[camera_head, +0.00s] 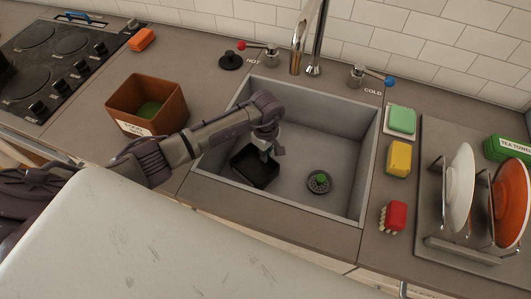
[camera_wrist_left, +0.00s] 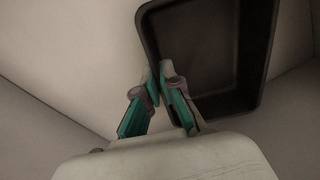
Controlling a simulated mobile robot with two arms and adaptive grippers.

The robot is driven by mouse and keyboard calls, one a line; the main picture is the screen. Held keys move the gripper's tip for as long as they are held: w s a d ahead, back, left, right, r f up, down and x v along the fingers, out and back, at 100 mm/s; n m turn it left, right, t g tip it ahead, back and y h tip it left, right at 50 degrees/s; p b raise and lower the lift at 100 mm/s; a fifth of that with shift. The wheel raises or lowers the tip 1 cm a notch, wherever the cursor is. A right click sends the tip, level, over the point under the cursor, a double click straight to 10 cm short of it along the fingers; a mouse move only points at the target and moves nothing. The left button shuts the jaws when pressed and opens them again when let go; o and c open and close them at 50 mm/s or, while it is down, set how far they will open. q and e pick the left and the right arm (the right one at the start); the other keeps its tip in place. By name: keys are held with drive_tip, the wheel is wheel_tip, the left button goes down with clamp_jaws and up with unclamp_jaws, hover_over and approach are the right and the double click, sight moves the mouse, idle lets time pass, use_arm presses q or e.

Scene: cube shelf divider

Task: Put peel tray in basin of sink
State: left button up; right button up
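The peel tray is a black rectangular tray (camera_head: 262,177) inside the left part of the grey sink basin (camera_head: 350,150). It also shows in the left wrist view (camera_wrist_left: 215,45) with its open top toward the camera. My left gripper (camera_head: 264,152) reaches down into the basin at the tray's rim. In the left wrist view its fingertips (camera_wrist_left: 160,80) are close together, one on each side of the tray wall, and look shut on it. I cannot tell whether the tray's underside touches the basin floor. My right gripper is not in view.
A drain strainer with a green knob (camera_head: 319,182) lies in the basin. A brown bin (camera_head: 170,98) stands left of the sink. Sponges (camera_head: 399,158), a red brush (camera_head: 393,216) and a dish rack with plates (camera_head: 460,245) stand to the right. The faucet (camera_head: 298,45) is behind.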

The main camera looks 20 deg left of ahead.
use_arm(q)
drive_tip(key=o, duration=0.5)
drive_tip(key=shift+r, duration=0.15)
wheel_tip(320, 180, up, 12)
drive_tip(key=shift+b, duration=1)
drive_tip(key=shift+w, duration=0.1)
